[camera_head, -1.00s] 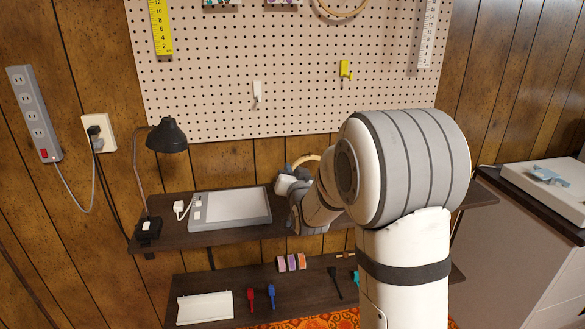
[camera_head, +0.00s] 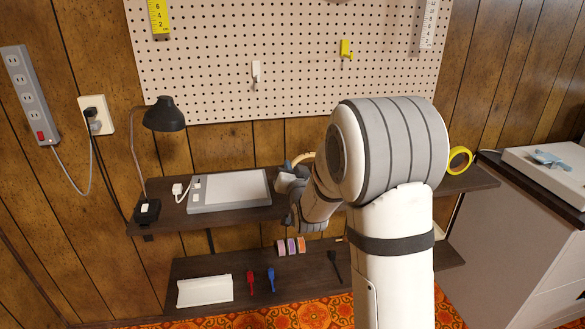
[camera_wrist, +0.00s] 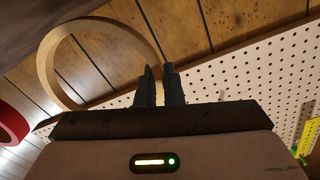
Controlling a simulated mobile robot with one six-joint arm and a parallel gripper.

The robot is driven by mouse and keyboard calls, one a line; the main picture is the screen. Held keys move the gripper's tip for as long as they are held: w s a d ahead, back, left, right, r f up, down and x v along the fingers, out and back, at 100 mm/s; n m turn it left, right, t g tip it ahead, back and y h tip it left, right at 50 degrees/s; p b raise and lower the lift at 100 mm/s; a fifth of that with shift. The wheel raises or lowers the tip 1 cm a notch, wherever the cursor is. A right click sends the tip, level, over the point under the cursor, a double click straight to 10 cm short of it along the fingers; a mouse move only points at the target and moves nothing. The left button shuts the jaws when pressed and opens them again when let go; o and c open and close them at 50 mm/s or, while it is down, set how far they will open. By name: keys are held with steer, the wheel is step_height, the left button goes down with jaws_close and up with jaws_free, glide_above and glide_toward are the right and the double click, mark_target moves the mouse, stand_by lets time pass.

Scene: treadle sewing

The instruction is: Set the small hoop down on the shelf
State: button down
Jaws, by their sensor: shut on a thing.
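The small hoop, a pale wooden ring, shows large at upper left in the wrist view (camera_wrist: 47,68). My gripper (camera_wrist: 159,72) is shut on its rim, with both dark fingers close together. In the head view the hoop (camera_head: 305,157) shows only as a small arc beside my gripper (camera_head: 291,170), above the upper shelf; the rest is hidden by my arm. The dark upper shelf (camera_head: 165,221) runs along the wall below the pegboard. I cannot tell whether the hoop touches it.
A grey flat device (camera_head: 230,190) and a black lamp (camera_head: 163,114) occupy the shelf's left part. A yellow ring (camera_head: 460,160) stands at its right end. A red ring (camera_wrist: 10,130) shows left in the wrist view. The lower shelf (camera_head: 205,265) holds small items. My arm hides the upper shelf's middle.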

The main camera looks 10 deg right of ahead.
steer(key=shift+f+b, duration=0.45)
steer(key=shift+b, duration=0.25)
steer(key=c, duration=1.5)
jaws_free()
steer(key=shift+s, duration=0.1)
steer(key=s, duration=0.7)
steer(key=shift+s, duration=0.35)
steer(key=shift+r, duration=0.1)
steer(key=s+r+n+g+p, duration=0.1)
steer(key=s+r+g+p, duration=0.3)
steer(key=s, duration=0.6)
steer(key=s+r+n+g+p, duration=0.1)
steer(key=s+r+g+p, duration=0.4)
steer(key=s+p, duration=0.3)
steer(key=s+r+n+g+p, duration=0.2)
steer(key=s+r+g+p, duration=0.3)
steer(key=s, duration=0.7)
steer(key=shift+d+g+p, duration=0.25)
steer(key=shift+g+p, duration=0.3)
steer(key=shift+g, duration=0.15)
